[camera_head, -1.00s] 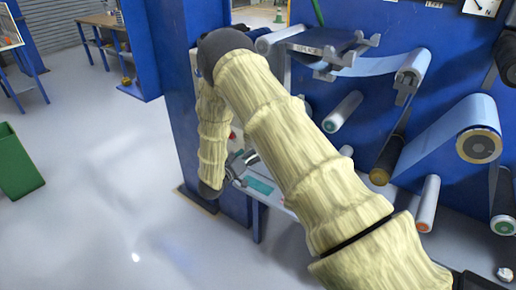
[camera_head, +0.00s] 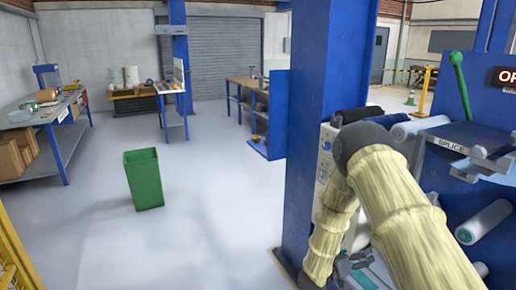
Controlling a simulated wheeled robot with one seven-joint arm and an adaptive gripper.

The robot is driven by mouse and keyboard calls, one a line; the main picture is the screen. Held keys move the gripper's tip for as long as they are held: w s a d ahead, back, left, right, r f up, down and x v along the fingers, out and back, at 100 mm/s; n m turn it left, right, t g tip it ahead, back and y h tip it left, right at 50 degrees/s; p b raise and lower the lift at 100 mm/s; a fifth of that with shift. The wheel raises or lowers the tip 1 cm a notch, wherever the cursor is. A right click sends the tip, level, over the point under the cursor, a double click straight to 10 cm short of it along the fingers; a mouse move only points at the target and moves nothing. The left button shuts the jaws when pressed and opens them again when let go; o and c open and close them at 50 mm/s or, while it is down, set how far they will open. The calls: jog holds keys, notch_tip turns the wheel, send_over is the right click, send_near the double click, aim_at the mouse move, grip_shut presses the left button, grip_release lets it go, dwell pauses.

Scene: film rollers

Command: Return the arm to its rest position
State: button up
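My arm, in a pale padded sleeve with a dark elbow joint, comes in from the lower right of the head view. It bends at the elbow in front of the blue column, and its forearm hangs downward. My gripper (camera_head: 348,264) is small and partly seen at the lower end of the forearm, beside the teal-marked surface of the machine. I cannot make out its fingers well enough to tell whether it is open or shut.
The blue column (camera_head: 327,75) stands close to the arm. The film machine, with a splice table (camera_head: 462,137) and a white roller (camera_head: 484,222), is at right. A green bin (camera_head: 144,180) stands on open floor (camera_head: 215,215). Workbenches line the left and back.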

jog(key=s+a+f+n+g+y, duration=0.1)
jog(key=s+a+f+n+y, duration=0.1)
jog(key=s+a+f+y, duration=0.55)
jog(key=s+a+f+n+g+y, duration=0.1)
jog(key=s+a+f+n+y, duration=0.15)
jog(key=s+f, duration=0.95)
jog(key=s+a+g+y, duration=0.2)
jog(key=s+a+g, duration=0.1)
jog(key=s, duration=1)
jog(key=s+a+f+g+y, duration=0.1)
jog(key=s+a+g+y, duration=0.1)
jog(key=s, duration=1.2)
jog(key=shift+a+g+y, duration=0.4)
jog(key=shift+a+g, duration=0.3)
jog(key=shift+a, duration=0.05)
jog(key=shift+f, duration=0.1)
